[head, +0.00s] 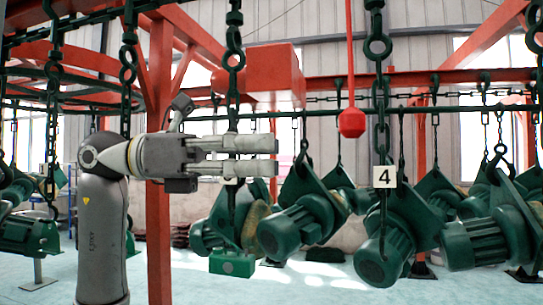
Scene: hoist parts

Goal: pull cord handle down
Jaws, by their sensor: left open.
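A red cord (349,50) hangs straight down from the top of the head view. A red faceted handle (352,122) is at its lower end, right of the middle. My left gripper (276,156) comes in from the left and points right. Its two fingers are apart, one above the other, with nothing seen between them. The fingertips end left of the handle and slightly lower in the picture, with a visible gap. How far the handle is in depth I cannot tell. My right gripper is not in view.
Dark green chains hang in front and behind; one (377,60) is just right of the handle, with a tag marked 4 (384,177). Several green motors (300,225) hang below. A green box (232,263) hangs under the gripper. Red frame posts (159,120) stand behind.

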